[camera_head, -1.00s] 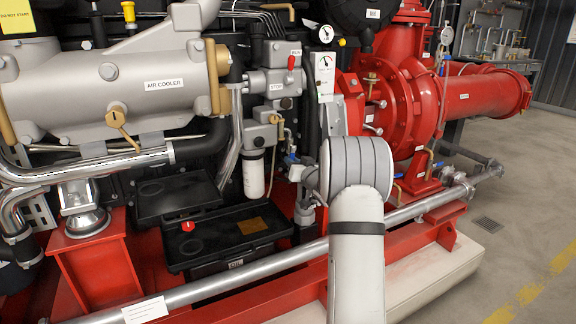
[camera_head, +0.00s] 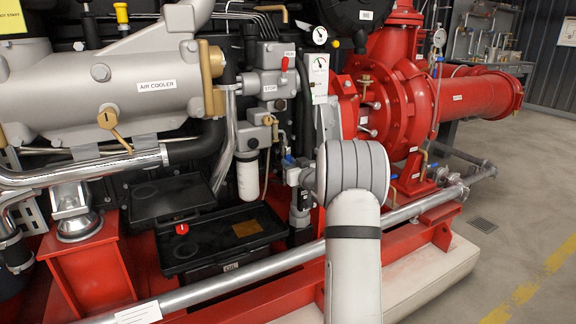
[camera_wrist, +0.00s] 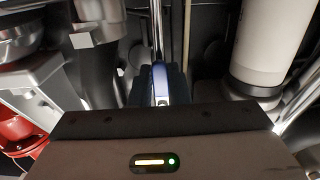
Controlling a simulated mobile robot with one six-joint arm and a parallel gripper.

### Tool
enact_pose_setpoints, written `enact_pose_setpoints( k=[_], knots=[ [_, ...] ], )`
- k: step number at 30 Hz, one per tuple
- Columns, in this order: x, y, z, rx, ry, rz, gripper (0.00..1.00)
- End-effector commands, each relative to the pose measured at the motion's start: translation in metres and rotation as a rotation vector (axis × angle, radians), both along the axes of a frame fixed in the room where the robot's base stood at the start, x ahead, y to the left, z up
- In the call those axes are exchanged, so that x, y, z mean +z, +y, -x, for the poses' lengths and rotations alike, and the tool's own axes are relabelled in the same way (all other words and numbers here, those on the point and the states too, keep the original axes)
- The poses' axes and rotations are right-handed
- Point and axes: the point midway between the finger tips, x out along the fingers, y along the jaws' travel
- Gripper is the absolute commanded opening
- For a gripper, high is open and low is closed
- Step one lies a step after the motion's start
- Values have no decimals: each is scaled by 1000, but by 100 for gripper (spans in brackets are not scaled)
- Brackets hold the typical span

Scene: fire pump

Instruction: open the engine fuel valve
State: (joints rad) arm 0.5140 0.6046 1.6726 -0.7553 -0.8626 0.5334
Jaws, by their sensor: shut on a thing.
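A small blue valve handle (camera_head: 288,160) shows in the head view, beside a thin pipe left of my pale arm. In the wrist view the blue handle (camera_wrist: 160,82) stands upright in the middle, close against my gripper. My gripper (camera_wrist: 158,77) has its dark fingers on both sides of the handle and is shut on it. In the head view my forearm and wrist hide most of the gripper and the valve surroundings. The exact angle of the handle is hard to tell.
A white filter cylinder (camera_head: 248,177) hangs left of the valve, also close on the right in the wrist view (camera_wrist: 268,40). A black battery box (camera_head: 225,240) sits below. The red pump (camera_head: 400,110) is right. A silver rail (camera_head: 250,265) crosses in front.

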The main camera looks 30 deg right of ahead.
Motion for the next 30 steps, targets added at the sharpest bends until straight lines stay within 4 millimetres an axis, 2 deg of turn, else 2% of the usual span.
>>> enact_pose_setpoints(
  k=[1,9,17,20,30],
  knots=[
    [7,-3,0,-6,-11,3,17],
    [4,-1,0,-2,-6,1,37],
    [2,-1,2,-1,-2,0,37],
    [4,-1,12,-1,-2,0,37],
    [4,-4,67,-3,-2,0,37]
  ],
)
